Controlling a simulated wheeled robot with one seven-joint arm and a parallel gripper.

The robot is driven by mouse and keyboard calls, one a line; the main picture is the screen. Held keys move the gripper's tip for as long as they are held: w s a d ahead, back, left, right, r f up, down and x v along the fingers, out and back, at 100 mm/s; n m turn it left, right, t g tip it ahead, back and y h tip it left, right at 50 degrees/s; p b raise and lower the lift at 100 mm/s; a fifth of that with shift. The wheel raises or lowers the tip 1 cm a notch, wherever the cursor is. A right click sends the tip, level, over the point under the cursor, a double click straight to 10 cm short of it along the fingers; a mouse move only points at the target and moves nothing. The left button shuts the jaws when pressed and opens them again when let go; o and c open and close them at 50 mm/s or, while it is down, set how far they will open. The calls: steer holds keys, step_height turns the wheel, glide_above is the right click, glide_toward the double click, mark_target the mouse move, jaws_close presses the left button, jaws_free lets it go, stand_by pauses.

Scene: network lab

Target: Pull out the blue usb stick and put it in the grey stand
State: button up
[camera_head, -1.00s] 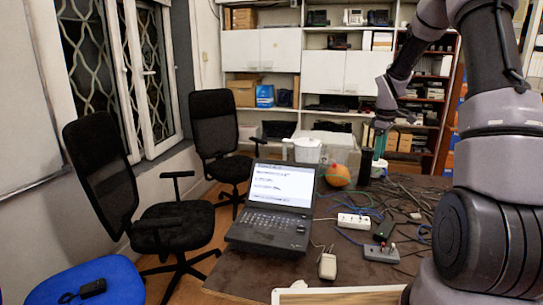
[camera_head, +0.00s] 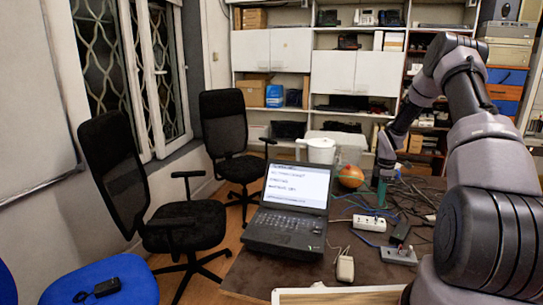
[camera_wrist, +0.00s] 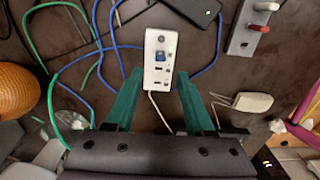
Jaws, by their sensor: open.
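A white USB hub (camera_wrist: 160,66) lies on the dark table, directly between and below my fingers in the wrist view. The blue usb stick (camera_wrist: 160,57) is plugged into it, its end showing as a small blue block. In the head view the hub (camera_head: 369,223) lies right of the laptop. My gripper (camera_wrist: 160,76) is open, with one green finger on each side of the hub. It also shows in the head view (camera_head: 382,190), pointing down. The grey stand (camera_wrist: 240,42) holds a red and a white stick at the upper right; it shows in the head view too (camera_head: 398,256).
A dark box (camera_wrist: 195,8) lies between hub and stand. Blue and green cables (camera_wrist: 75,85) loop left of the hub. A pale mouse-like object (camera_wrist: 252,102) lies right. An orange ball (camera_wrist: 14,90) is at far left. An open laptop (camera_head: 290,215) stands on the table.

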mark_target(377, 213)
steer(key=shift+f, duration=0.15)
steer(key=shift+f, duration=4.35)
jaws_close()
steer(key=shift+r, duration=0.1)
steer(key=shift+r, duration=2.9)
steer(key=shift+r, duration=0.15)
